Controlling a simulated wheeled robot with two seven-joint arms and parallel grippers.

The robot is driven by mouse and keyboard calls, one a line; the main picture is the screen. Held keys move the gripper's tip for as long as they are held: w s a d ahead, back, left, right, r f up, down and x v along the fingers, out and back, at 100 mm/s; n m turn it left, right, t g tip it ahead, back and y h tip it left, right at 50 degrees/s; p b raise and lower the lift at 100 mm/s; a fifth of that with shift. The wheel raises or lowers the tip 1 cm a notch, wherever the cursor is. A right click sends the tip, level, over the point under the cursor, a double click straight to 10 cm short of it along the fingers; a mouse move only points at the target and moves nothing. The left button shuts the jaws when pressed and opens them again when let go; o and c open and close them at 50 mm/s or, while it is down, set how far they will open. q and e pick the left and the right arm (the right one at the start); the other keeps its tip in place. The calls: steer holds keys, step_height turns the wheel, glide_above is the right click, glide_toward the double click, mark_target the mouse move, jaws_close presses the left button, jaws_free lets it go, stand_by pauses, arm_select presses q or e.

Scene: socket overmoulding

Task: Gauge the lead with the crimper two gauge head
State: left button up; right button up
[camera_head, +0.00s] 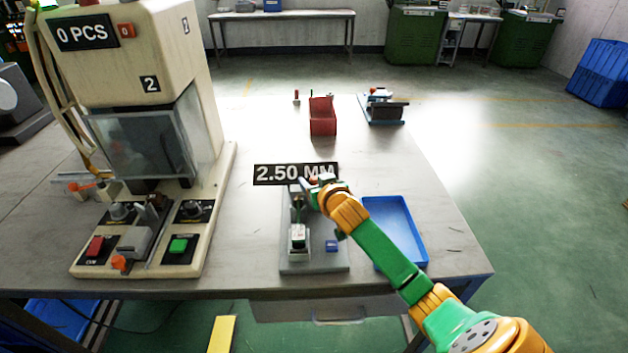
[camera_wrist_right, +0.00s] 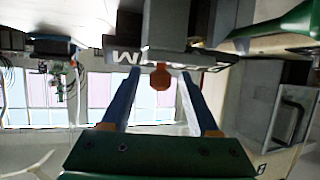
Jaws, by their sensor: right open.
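The gauge stand has a grey base (camera_head: 315,266) on the table, with a black sign (camera_head: 275,175) above it reading 2.50 MM. A small block with a white and green top (camera_head: 298,236) stands on the base. A machine marked 2 (camera_head: 150,84) stands left. I cannot make out a lead. My left gripper is out of view.
A blue tray (camera_head: 424,258) lies right of the stand, beside my right arm. A red bin (camera_head: 323,120) and a small blue-grey device (camera_head: 382,108) stand farther back. The 0 PCS counter (camera_head: 86,33) is on the machine. The table between the machine and stand is clear.

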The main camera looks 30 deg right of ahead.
steer(key=shift+w+d+f, duration=0.1)
steer(key=shift+w+f, duration=0.05)
steer(key=shift+w, duration=0.15)
steer(key=shift+s, duration=0.15)
jaws_close()
stand_by(1.1)
